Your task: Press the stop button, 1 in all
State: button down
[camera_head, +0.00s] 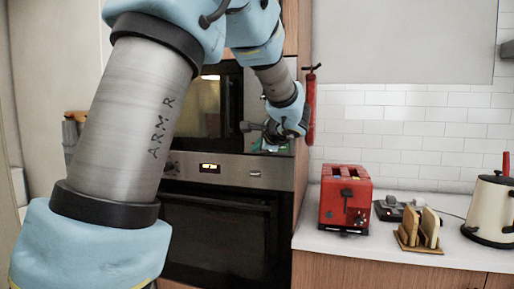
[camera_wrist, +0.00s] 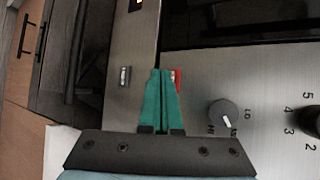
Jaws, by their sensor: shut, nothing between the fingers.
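In the wrist view, my gripper (camera_wrist: 161,72) has green fingers shut together with nothing between them. Its tips point at a brushed-metal control panel (camera_wrist: 205,75). A small red button (camera_wrist: 178,75) with a pale mark shows just right of the fingertips, partly hidden by them; I cannot read its label. Whether the tips touch it or the panel is unclear.
A small silver switch (camera_wrist: 124,76) lies left of the fingers and a grey dial (camera_wrist: 223,113) to the right. The oven (camera_head: 220,225) is below the panel. A red toaster (camera_head: 346,198), toast rack (camera_head: 420,232) and kettle (camera_head: 492,210) stand on the right counter.

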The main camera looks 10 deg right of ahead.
jog(key=shift+w+d, duration=0.2)
jog(key=shift+w, duration=0.2)
jog(key=shift+w+d, duration=0.15)
jog(key=shift+w, duration=0.1)
dwell(0.8)
jog(key=shift+b, duration=0.35)
jog(key=shift+s+a+b, duration=0.35)
jog(key=shift+s+b, duration=0.15)
jog(key=shift+s, duration=0.15)
jog(key=s+a+b, duration=0.1)
jog(key=s, duration=0.1)
jog(key=s+a+b, duration=0.1)
jog(key=s, duration=0.1)
jog(key=shift+s+a+b, duration=0.2)
jog(key=shift+b, duration=0.2)
